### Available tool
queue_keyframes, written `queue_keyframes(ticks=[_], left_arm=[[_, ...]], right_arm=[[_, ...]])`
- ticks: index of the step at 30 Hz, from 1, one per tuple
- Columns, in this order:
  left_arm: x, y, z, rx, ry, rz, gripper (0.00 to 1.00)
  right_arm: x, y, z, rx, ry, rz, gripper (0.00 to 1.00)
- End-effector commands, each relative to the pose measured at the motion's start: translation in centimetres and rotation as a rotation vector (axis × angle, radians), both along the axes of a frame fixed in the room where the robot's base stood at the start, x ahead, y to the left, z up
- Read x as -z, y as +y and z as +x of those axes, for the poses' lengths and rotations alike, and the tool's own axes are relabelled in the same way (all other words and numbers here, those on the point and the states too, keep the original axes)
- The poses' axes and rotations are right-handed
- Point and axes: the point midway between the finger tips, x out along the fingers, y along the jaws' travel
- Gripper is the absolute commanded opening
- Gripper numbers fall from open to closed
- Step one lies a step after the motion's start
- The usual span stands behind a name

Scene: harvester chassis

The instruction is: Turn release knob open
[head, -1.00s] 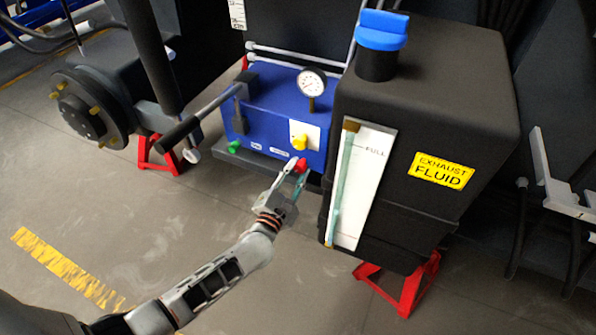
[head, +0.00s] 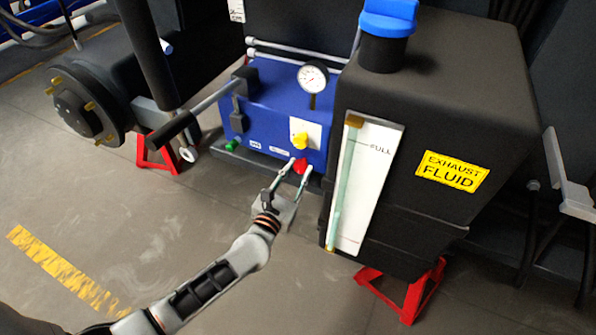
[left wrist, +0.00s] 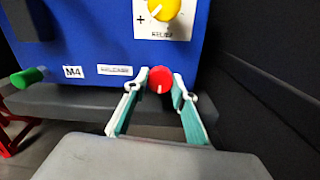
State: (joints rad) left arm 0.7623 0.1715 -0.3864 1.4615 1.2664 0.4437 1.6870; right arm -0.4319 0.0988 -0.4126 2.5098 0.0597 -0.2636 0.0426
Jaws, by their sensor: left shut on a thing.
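The red release knob (head: 301,166) sits low on the front of the blue pump box (head: 262,115), near its right corner. My left gripper (head: 297,170) reaches it from below and in front, with a finger on each side. In the left wrist view the red knob (left wrist: 160,80) shows between the fingertips (left wrist: 160,82), beside a "RELEASE" label (left wrist: 115,70). A white mark on the knob points down in that view. The left gripper is shut on the knob. The right gripper is not in view.
A yellow relief knob (head: 299,140) is just above the red one. A green knob (head: 233,145) is at the box's left. The black exhaust fluid tank (head: 430,120) stands close on the right. A black-gripped lever (head: 172,133) juts out left. The floor in front is open.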

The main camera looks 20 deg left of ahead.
Motion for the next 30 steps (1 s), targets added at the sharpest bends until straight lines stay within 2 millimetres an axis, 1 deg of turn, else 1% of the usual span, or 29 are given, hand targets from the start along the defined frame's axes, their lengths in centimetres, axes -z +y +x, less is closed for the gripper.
queue_keyframes(ticks=[12,13,14,15,25,28,30], left_arm=[[-0.2,-0.2,0.1,0.003,-0.002,-0.006,0.04],[-0.2,-0.2,0.1,0.003,-0.002,-0.006,0.34],[-0.2,-0.2,0.1,0.004,-0.003,-0.005,0.41],[-0.2,-0.2,0.1,0.002,-0.003,-0.005,0.43],[-0.1,0.0,-0.1,0.000,-0.001,-0.005,0.43],[0.1,0.0,-0.8,0.001,0.001,-0.006,0.43],[0.1,0.0,-1.8,0.001,0.001,-0.007,0.43]], right_arm=[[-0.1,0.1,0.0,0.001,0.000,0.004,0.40],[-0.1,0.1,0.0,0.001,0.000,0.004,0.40],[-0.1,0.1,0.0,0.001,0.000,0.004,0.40],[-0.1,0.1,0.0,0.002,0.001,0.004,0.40],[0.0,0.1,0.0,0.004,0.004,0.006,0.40],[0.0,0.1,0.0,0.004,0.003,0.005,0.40],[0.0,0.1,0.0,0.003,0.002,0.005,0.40]])
